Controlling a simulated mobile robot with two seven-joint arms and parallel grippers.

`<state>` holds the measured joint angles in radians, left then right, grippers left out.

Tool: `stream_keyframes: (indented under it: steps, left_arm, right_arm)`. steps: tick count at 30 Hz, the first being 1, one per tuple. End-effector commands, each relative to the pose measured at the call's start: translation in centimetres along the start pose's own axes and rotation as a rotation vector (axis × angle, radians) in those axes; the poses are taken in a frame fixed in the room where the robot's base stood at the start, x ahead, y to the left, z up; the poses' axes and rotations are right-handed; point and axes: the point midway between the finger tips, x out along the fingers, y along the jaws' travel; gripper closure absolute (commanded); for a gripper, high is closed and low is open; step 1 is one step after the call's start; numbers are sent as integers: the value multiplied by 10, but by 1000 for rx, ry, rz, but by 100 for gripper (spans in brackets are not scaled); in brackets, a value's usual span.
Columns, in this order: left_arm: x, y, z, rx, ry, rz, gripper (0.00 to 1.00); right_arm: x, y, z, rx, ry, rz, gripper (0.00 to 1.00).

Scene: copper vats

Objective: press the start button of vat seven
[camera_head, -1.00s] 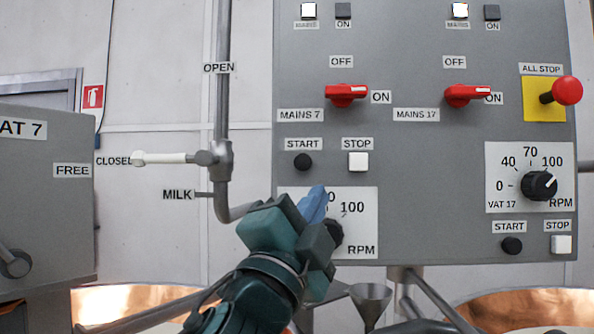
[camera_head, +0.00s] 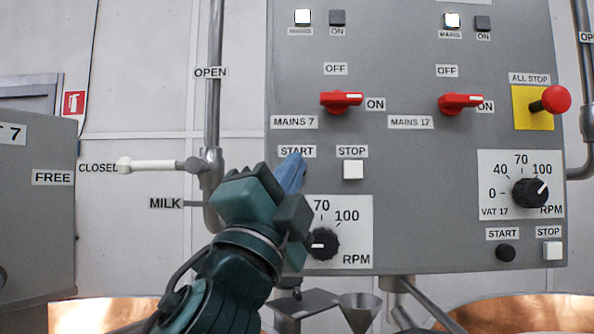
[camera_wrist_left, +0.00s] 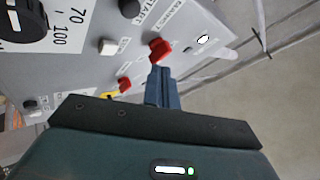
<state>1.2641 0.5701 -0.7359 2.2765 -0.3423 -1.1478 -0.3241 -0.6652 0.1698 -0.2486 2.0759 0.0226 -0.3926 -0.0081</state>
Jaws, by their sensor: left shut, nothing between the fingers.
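My left gripper (camera_head: 291,172) is shut and empty, its blue fingers pointing up at the grey panel, just below the left START label (camera_head: 297,151). In the head view the gripper hides the black start button of vat seven. In the left wrist view this start button (camera_wrist_left: 130,8) shows at the top edge beside its START label, left of and above the blue fingertips (camera_wrist_left: 160,74). I cannot tell how far the fingertips are from the panel. My right gripper is not in view.
The white STOP button (camera_head: 353,169) is right of the fingers. Above are the red MAINS 7 switch (camera_head: 341,102) and MAINS 17 switch (camera_head: 461,103). The vat seven RPM knob (camera_head: 322,244) is lower right. The red ALL STOP button (camera_head: 550,99) and vat 17 START button (camera_head: 505,253) are farther right.

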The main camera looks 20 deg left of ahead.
Motion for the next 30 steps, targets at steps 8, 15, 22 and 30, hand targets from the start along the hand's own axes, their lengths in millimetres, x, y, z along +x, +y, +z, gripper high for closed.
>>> stream_keyframes:
  steps: [8, 15, 22, 30]
  left_arm:
    - [28, 21, 22, 2, -3, 1, 100]
    - [44, 33, 33, -1, -1, 1, 100]
    - [49, 36, 35, -1, 0, 0, 100]
    - [49, 35, 35, -1, 0, 0, 100]
  right_arm:
    - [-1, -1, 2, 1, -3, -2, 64]
    - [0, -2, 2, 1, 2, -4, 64]
    - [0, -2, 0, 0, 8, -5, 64]
    - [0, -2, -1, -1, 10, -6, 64]
